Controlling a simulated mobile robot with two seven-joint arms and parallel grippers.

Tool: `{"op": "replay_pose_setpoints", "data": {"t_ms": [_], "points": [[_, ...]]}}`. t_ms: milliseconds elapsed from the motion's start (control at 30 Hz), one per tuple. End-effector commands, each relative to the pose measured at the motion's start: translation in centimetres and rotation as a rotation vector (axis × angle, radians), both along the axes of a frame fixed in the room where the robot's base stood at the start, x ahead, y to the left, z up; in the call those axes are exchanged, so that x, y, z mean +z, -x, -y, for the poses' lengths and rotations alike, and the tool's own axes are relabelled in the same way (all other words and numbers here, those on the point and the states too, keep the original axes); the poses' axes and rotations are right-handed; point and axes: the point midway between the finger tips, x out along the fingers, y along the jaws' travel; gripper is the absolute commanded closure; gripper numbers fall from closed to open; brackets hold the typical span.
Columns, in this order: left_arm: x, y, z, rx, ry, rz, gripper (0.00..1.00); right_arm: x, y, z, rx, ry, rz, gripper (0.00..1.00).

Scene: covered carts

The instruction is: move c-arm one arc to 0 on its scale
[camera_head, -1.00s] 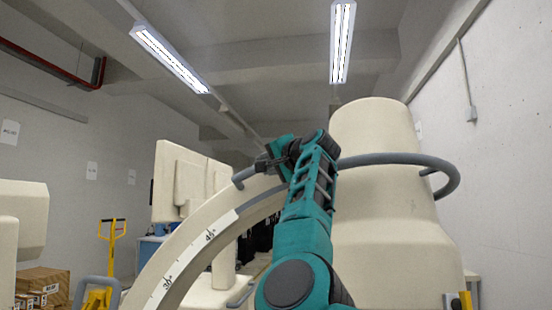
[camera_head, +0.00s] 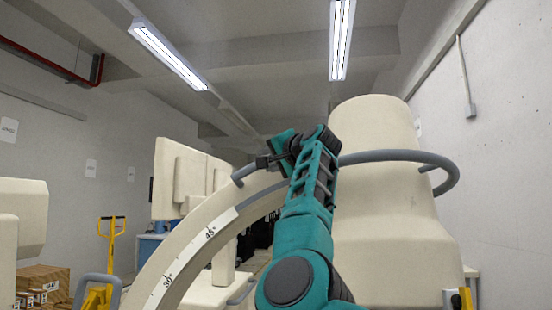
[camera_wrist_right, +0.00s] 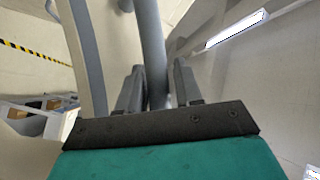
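The c-arm's pale curved arc (camera_head: 165,262) rises from the bottom left toward the middle in the head view. Its white scale strip (camera_head: 222,226) shows marks at 30° and 45°; the 0 mark is not in view. A grey handle bar (camera_head: 243,174) sits at the arc's upper end. My right gripper (camera_head: 264,162) is at this bar, at the end of my teal arm. In the right wrist view, the bar (camera_wrist_right: 151,45) runs between the two dark fingers (camera_wrist_right: 158,85), very close to both. Firm contact on both sides cannot be made out. My left gripper is not in view.
A large pale housing (camera_head: 385,215) with a grey ring rail (camera_head: 400,156) stands right of my arm. Pale monitor panels (camera_head: 178,180) stand behind the arc. A yellow pallet jack (camera_head: 112,240) and cardboard boxes (camera_head: 45,283) are at the left. A wall closes the right side.

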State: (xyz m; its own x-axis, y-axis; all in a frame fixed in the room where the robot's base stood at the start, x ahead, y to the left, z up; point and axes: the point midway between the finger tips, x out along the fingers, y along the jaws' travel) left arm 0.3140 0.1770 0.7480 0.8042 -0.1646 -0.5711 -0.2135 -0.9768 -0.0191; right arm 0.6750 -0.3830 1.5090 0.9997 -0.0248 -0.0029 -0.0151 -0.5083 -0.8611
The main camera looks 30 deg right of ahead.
Motion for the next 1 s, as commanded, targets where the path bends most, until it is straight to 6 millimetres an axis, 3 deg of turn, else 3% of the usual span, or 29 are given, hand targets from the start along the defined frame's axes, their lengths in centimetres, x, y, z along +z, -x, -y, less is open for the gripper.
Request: {"op": "replay_pose_setpoints", "data": {"t_ms": [367, 1000], "points": [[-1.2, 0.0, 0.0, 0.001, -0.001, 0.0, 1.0, -0.3, 2.2, 0.0, -0.001, 0.0, 0.001, 0.65], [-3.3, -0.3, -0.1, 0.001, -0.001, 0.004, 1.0, -0.1, 8.6, -0.1, -0.003, -0.001, 0.004, 0.65]]}}
